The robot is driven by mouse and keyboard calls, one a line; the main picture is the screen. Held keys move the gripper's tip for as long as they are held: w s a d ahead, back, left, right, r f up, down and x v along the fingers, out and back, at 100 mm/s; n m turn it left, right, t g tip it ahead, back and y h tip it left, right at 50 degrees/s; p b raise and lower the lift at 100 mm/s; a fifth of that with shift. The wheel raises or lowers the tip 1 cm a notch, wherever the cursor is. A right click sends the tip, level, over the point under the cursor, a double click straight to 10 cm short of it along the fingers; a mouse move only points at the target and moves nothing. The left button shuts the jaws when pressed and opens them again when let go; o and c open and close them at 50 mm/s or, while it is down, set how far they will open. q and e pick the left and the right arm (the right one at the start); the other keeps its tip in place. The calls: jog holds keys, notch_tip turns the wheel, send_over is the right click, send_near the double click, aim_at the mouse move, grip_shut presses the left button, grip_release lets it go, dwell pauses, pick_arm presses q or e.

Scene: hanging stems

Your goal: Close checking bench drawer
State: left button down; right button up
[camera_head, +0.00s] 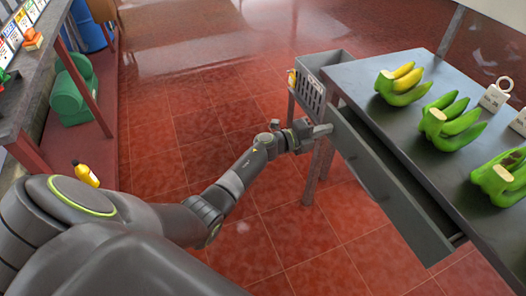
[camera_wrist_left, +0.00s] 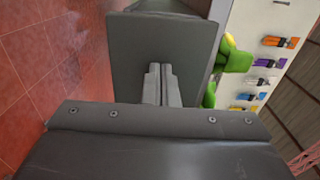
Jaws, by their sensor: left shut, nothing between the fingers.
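The checking bench (camera_head: 440,150) is a dark grey table at the right of the head view. Its long grey drawer (camera_head: 392,190) sticks out from the side toward my arm, with a dark gap between drawer front and bench top. My left gripper (camera_head: 326,130) is shut and empty at the far end of the drawer front. In the left wrist view the shut fingers (camera_wrist_left: 160,84) point at a flat grey panel (camera_wrist_left: 155,40), which looks like part of the drawer. I cannot tell whether they touch it. My right gripper is not in view.
Green bananas (camera_head: 450,122) and grey weights (camera_head: 494,95) stand on the bench. A grey crate (camera_head: 311,92) on a stand is just beyond the bench's far corner. The tiled floor between is clear.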

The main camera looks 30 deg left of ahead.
aim_at(341, 123)
pick_arm(q)
jog(key=b+x, duration=0.2)
jog(key=x, duration=0.3)
jog(key=shift+w+d+f, duration=0.15)
jog(key=shift+w+d, duration=0.05)
jog(key=shift+w, duration=0.05)
jog(key=shift+w+d, duration=0.1)
jog(key=shift+w, duration=0.05)
jog(key=shift+r, duration=0.35)
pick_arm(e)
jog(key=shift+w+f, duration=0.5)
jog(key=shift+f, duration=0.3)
pick_arm(q)
jog(key=shift+r, duration=0.1)
